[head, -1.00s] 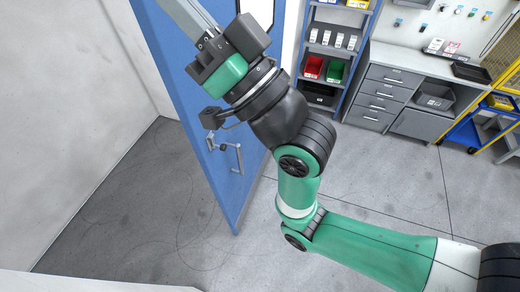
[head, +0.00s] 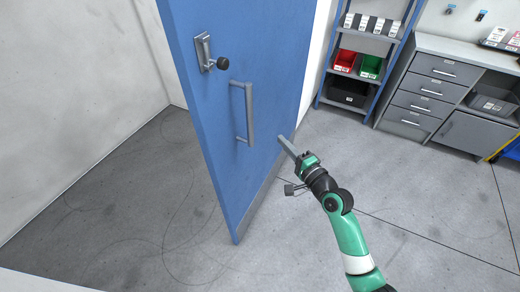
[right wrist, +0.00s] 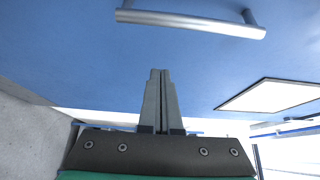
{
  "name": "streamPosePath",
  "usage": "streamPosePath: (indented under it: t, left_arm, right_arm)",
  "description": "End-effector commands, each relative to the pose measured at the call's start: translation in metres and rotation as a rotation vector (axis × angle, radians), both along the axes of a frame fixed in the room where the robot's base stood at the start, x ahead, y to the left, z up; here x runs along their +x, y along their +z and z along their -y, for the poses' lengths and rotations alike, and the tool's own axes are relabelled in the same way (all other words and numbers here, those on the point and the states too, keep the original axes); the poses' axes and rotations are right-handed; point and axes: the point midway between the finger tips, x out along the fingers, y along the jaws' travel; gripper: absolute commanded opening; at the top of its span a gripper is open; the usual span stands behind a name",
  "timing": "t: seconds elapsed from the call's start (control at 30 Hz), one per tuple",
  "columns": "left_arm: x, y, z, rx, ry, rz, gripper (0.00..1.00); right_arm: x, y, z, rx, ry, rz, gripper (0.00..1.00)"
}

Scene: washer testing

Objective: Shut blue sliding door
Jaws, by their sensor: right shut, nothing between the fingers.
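The blue sliding door (head: 222,140) stands in the middle of the head view, with grey floor on both sides of it. It carries a vertical grey bar handle (head: 248,113) and a metal plate with a dark round knob (head: 223,63) above it. My right gripper (head: 283,139) is shut and empty, right of the handle in the head view. In the right wrist view its fingers (right wrist: 160,75) are together, pointing toward the blue door face (right wrist: 70,55), with the bar handle (right wrist: 190,22) beyond the tips and apart from them. My left gripper is not in view.
A blue shelf rack (head: 368,55) with red and green bins stands behind at the right. A grey drawer cabinet (head: 425,95) is beside it. A pale wall (head: 70,90) is on the left. The floor (head: 430,200) at right is open.

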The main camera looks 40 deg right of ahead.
Motion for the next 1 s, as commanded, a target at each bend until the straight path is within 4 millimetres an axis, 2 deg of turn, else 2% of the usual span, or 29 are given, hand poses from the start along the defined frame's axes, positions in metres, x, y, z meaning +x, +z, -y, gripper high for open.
streamPosePath:
  t: [0.03, 0.17, 0.33, 0.77, 0.83, 1.0]
  left_arm:
    - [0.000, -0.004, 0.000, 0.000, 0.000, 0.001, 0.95]
    - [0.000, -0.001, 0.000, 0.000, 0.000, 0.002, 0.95]
    - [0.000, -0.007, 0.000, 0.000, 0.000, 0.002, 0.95]
    - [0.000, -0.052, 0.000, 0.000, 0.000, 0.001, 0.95]
    - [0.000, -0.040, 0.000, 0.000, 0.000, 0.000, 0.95]
    - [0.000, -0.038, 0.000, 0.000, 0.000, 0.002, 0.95]
  right_arm:
    - [-0.001, -0.007, 0.002, 0.008, -0.004, -0.003, 0.00]
    - [-0.001, -0.005, 0.002, 0.011, -0.005, -0.003, 0.00]
    - [0.013, -0.006, 0.005, 0.009, -0.004, -0.001, 0.00]
    - [0.100, -0.009, 0.022, 0.006, -0.002, -0.002, 0.00]
    - [0.096, -0.003, 0.006, 0.006, 0.000, -0.004, 0.00]
    - [0.093, -0.004, -0.014, 0.007, -0.001, -0.004, 0.00]
